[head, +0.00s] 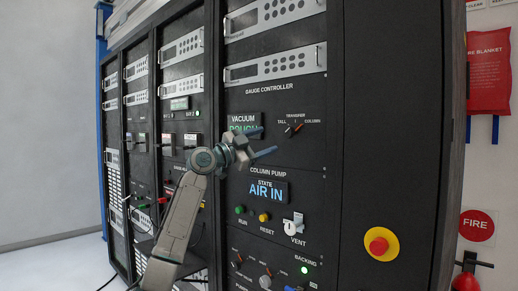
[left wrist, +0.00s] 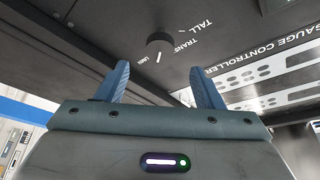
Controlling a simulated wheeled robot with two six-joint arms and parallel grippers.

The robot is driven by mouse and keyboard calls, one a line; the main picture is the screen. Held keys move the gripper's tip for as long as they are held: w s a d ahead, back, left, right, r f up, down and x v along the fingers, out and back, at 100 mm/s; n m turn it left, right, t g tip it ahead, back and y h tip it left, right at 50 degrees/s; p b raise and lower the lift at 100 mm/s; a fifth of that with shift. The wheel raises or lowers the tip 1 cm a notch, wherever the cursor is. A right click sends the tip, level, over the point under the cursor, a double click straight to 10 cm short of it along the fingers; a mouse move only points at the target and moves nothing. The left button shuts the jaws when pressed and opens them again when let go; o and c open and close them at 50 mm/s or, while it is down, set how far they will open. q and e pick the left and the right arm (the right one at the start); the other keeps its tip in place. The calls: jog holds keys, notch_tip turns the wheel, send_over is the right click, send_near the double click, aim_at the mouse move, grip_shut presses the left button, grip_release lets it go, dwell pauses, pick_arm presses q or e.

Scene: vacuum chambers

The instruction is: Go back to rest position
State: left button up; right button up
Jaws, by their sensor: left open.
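My left gripper (head: 262,143) is raised in front of the black control rack (head: 300,190) in the head view, near the column pump panel. Its two blue fingers are spread apart with nothing between them. The left wrist view also shows the open fingers (left wrist: 160,85), pointing toward the rack face. A rotary knob (left wrist: 159,43) with labels around it lies beyond them. The gripper partly covers the area beside the green-lit vacuum display (head: 243,130). I cannot tell whether it touches the panel. My right gripper does not show in either view.
The column pump panel has an "AIR IN" display (head: 268,191), a white vent switch (head: 293,223) and a green run button (head: 240,210). A red emergency button on a yellow base (head: 379,244) is at the right. Open floor (head: 55,264) shows at the left.

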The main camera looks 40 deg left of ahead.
pick_arm(q)
jog(key=shift+s+a+f, duration=0.15)
jog(key=shift+s, duration=0.35)
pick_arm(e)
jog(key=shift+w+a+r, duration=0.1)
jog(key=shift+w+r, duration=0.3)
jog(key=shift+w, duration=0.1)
